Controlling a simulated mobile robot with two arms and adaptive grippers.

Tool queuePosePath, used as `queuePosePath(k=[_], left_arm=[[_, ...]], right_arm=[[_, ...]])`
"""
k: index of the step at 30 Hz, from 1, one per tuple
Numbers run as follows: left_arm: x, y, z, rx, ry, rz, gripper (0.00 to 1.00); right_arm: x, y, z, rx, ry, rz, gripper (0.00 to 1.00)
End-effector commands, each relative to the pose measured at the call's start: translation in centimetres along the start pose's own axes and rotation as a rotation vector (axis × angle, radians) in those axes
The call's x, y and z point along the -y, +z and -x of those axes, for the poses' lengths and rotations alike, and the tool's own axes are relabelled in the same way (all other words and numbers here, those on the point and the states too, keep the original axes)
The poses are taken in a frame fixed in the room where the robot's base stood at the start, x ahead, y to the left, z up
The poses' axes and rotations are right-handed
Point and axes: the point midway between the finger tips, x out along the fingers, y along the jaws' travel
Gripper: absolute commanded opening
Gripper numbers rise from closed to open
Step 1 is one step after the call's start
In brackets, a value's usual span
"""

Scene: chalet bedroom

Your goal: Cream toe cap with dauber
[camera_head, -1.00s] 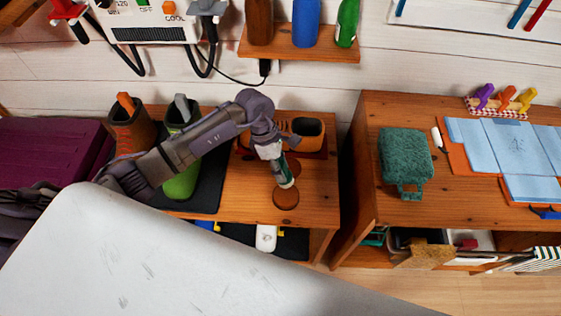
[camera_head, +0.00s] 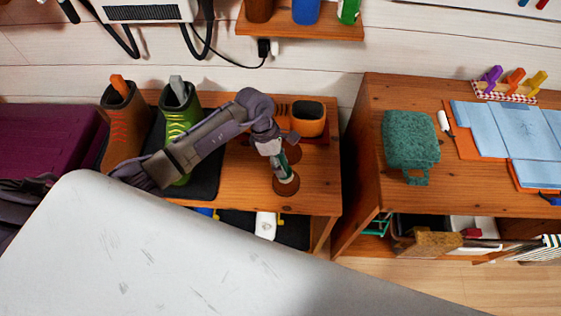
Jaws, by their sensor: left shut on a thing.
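My left gripper (camera_head: 277,160) reaches over the wooden bench and points down. It is shut on a slim item, apparently the dauber, mostly hidden by the fingers. Its tip is over a round brown disc (camera_head: 286,189), perhaps the open cream tin; I cannot tell whether they touch. A second round brown piece (camera_head: 294,157) lies just behind. A brown-orange shoe (camera_head: 309,119) with a dark opening stands on a dark red mat behind the gripper; my arm partly hides it, and its toe cap is not clearly visible. My right gripper is not in view.
A brown boot (camera_head: 118,112) and a green boot (camera_head: 178,113) stand on the bench's left, near a dark mat (camera_head: 206,180). A second wooden table (camera_head: 400,198) at right holds a teal cloth-like block (camera_head: 410,138) and blue sheets (camera_head: 510,125). A gap separates bench and table.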

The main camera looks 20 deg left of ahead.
Motion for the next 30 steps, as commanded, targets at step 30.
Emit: queuePosePath(k=[30], left_arm=[[-0.11,-0.16,-0.51,0.000,0.000,0.000,0.02]], right_arm=[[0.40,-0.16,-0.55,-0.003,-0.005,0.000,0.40]])
